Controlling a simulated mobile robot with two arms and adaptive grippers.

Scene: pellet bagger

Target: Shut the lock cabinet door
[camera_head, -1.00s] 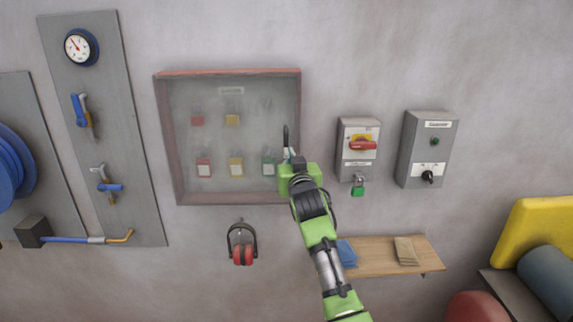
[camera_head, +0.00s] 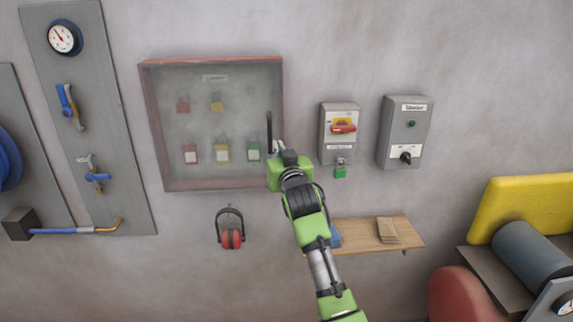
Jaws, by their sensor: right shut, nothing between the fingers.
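The lock cabinet (camera_head: 162,130) hangs on the wall left of centre, with a reddish frame. A hazy clear door (camera_head: 225,130) covers its front and looks shut or nearly so; I cannot see a gap. Padlocks show behind it, such as a red one (camera_head: 190,153), a yellow one (camera_head: 222,151) and a green one (camera_head: 253,150). A dark upright handle (camera_head: 269,130) is at the door's right side. My right gripper (camera_head: 277,149) is shut and empty, beside the handle's lower end; whether they touch is unclear. My left gripper is out of view.
Right of the cabinet are a switch box (camera_head: 339,122) with a green padlock (camera_head: 340,172) and a grey control box (camera_head: 406,130). A pipe panel (camera_head: 115,150) stands left.

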